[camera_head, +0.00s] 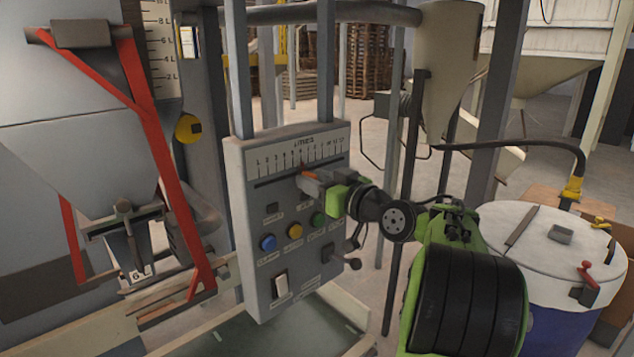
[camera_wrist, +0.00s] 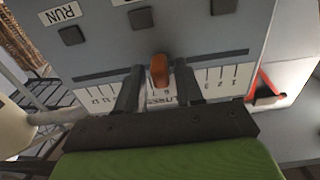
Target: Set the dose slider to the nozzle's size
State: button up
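The dose slider is an orange knob (camera_head: 309,174) in a long slot under the LITRES scale (camera_head: 297,155) on the grey control panel (camera_head: 238,205). The nozzle (camera_head: 133,245) under the hopper at left carries a label (camera_head: 139,273) that appears to read "6 L". My gripper (camera_head: 304,178) is at the slot. In the wrist view, its two dark fingers (camera_wrist: 158,82) stand either side of the orange knob (camera_wrist: 160,69), with small gaps visible. The knob is near the middle of the scale, around 6; the fingers hide neighbouring numbers, so its exact setting is unclear.
Red hopper struts (camera_head: 160,140) stand left. A white-lidded blue drum (camera_head: 555,240) stands right. Grey posts rise behind the panel.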

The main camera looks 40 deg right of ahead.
jog(key=shift+o, duration=0.4)
jog(key=s+b, duration=0.2)
jog(key=s, duration=1.3)
jog(key=shift+s+d, duration=0.2)
jog(key=shift+s, duration=0.15)
